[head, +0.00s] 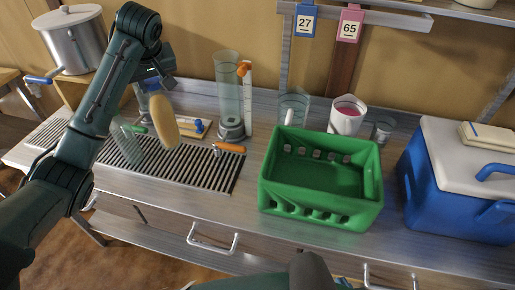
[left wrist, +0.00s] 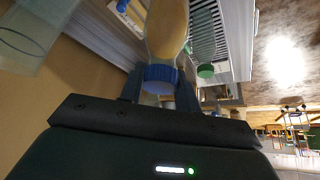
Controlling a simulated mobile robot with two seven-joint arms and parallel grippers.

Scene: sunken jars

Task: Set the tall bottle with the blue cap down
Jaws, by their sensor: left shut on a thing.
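The tall bottle (head: 163,122), filled with something pale yellow, hangs below my left gripper (head: 153,84) in the head view, leaning slightly. It seems to be held above the slatted drain grate (head: 205,170); the gap beneath it is hard to judge. In the left wrist view my left gripper (left wrist: 160,88) is shut around the bottle's blue cap (left wrist: 160,76), and the yellow body (left wrist: 167,28) extends away from it. My right gripper is not in view.
A clear bottle with a green cap (head: 126,140) stands on the grate, left of the held bottle. A tall glass cylinder (head: 228,90) stands behind right. A green crate (head: 320,205) and a blue cooler (head: 450,190) stand further right. The grate's right part is mostly clear.

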